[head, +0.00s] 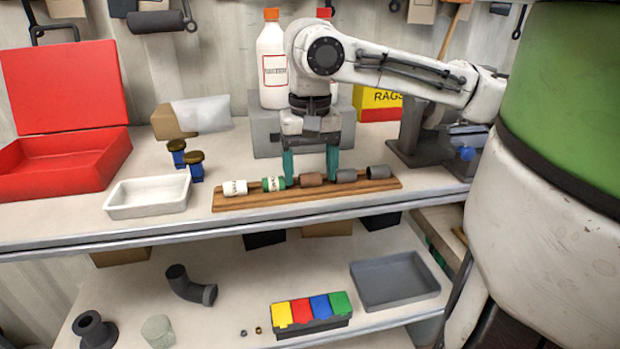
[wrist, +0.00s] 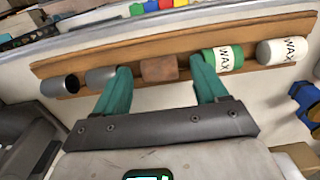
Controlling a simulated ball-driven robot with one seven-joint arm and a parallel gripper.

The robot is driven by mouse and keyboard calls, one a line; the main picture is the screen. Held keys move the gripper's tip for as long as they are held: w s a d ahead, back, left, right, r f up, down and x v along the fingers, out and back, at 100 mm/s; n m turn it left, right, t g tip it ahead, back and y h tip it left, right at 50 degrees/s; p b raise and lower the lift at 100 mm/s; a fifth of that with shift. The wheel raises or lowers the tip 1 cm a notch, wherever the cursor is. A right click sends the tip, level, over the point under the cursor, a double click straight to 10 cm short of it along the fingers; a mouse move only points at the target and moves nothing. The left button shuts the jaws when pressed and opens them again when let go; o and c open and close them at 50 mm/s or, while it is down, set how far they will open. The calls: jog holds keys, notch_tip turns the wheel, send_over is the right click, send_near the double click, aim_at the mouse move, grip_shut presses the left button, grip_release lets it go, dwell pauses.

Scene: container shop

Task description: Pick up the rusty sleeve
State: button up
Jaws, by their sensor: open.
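The rusty sleeve (head: 311,180) is a short brown cylinder lying on a wooden rack on the upper bench, in the middle of a row. It also shows in the wrist view (wrist: 159,68), between my two teal fingers. My gripper (head: 310,178) is open and points down at the rack, with one finger on each side of the sleeve. In the wrist view my gripper (wrist: 163,78) has a visible gap between each finger and the sleeve. The wooden rack (head: 240,205) also holds a green-and-white wax can (head: 273,184) and a grey sleeve (head: 346,175) beside the fingers.
A white wax can (head: 234,188) and a dark grey sleeve (head: 378,172) lie at the rack's ends. A vise (head: 430,140) is on the right.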

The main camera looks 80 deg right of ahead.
jog(key=shift+c, duration=0.3)
jog(key=c, duration=1.1)
jog(key=shift+c, duration=0.2)
